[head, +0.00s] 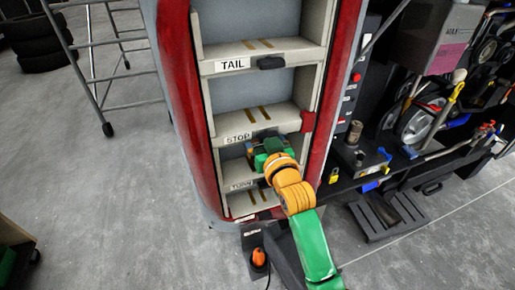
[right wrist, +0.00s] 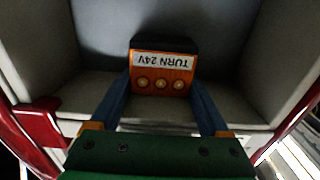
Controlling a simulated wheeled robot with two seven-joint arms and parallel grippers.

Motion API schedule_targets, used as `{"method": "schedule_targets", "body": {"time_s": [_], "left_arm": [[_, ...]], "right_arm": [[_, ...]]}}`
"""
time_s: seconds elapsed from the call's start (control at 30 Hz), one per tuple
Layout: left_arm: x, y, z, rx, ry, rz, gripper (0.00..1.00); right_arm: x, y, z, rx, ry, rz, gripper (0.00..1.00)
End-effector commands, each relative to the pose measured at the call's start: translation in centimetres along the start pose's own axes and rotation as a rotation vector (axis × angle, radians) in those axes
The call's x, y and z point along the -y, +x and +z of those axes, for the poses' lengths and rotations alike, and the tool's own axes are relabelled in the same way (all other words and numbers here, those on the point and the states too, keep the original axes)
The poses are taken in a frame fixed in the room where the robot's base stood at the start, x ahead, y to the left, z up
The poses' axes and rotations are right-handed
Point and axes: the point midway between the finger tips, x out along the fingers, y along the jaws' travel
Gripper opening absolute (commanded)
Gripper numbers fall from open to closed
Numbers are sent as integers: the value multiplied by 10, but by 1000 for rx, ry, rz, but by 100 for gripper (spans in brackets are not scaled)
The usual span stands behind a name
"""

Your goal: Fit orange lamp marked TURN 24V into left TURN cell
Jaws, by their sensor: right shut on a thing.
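The orange lamp (right wrist: 162,78) shows in the right wrist view, with its TURN 24V label upside down in the picture and several round screws or contacts along its edge. My right gripper (right wrist: 162,98) is shut on it, a blue finger on each side. In the head view my right gripper (head: 267,150) reaches into the cell labelled TURN (head: 242,186), below the STOP shelf (head: 238,138). The arm hides much of that cell, and the lamp is not clear there. I cannot tell whether the lamp touches the cell's back. My left gripper is not in view.
The TAIL shelf (head: 232,65) is above. A red block (head: 308,122) sits at the right end of the STOP shelf, also in the wrist view (right wrist: 40,118). An orange object (head: 258,257) stands in a dark holder below.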

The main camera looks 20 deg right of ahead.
Motion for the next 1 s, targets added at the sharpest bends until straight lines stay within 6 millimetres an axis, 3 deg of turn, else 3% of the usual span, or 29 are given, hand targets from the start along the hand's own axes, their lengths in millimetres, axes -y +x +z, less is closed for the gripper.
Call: {"method": "schedule_targets", "body": {"time_s": [0.03, 0.17, 0.33, 0.77, 0.8, 0.83, 1.0], "left_arm": [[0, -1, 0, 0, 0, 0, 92], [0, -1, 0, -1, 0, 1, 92], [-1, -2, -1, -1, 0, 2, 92], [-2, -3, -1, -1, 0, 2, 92], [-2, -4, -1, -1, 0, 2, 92], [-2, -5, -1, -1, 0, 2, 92], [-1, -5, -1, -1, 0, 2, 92]], "right_arm": [[0, -2, 13, 12, 0, 0, 18], [0, -2, 27, 8, -1, 1, 18], [0, -3, 61, 12, -1, 1, 18], [0, 1, 72, 6, -1, 1, 18], [0, 1, 71, 7, -1, 1, 90], [0, 1, 71, 7, -1, 1, 98], [0, 1, 71, 7, -1, 1, 100]]}}
